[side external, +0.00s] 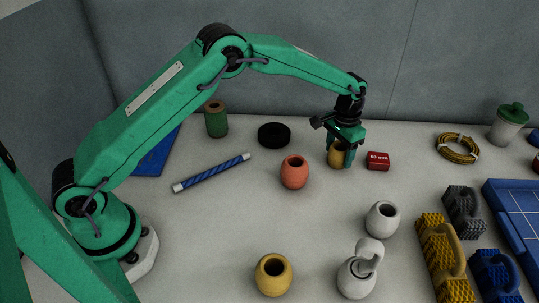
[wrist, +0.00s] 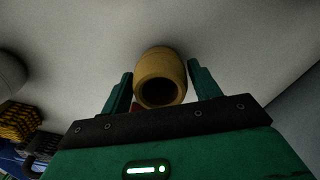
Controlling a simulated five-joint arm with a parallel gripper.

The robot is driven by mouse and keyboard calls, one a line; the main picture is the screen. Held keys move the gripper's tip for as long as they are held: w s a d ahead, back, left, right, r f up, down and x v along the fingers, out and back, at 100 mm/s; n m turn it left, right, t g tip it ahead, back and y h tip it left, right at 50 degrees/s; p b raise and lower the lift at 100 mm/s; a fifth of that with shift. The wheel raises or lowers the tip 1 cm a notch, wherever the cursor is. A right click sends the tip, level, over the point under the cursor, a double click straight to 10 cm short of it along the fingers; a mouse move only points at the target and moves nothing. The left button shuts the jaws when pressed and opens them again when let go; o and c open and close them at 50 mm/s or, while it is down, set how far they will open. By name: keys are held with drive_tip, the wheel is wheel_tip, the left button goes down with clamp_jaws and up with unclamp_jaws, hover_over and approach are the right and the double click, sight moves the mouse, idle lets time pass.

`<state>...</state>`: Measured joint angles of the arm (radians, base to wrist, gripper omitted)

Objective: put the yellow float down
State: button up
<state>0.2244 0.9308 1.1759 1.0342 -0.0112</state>
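A yellow float (side external: 336,156), barrel-shaped with a dark hole in its top, stands upright between the fingers of my gripper (side external: 343,150), at the back middle of the table.
A red box (side external: 377,161) lies just right of the float and an orange float (side external: 294,172) stands to its left. A black ring (side external: 274,135) lies behind. Another yellow float (side external: 273,275), a white float (side external: 382,219) and a white jug (side external: 357,277) stand nearer.

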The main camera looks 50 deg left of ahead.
sight(340, 146)
drive_tip(key=shift+o, duration=0.8)
drive_tip(key=shift+r, duration=0.1)
wheel_tip(340, 146, up, 12)
drive_tip(key=shift+r, duration=0.15)
idle(0.6)
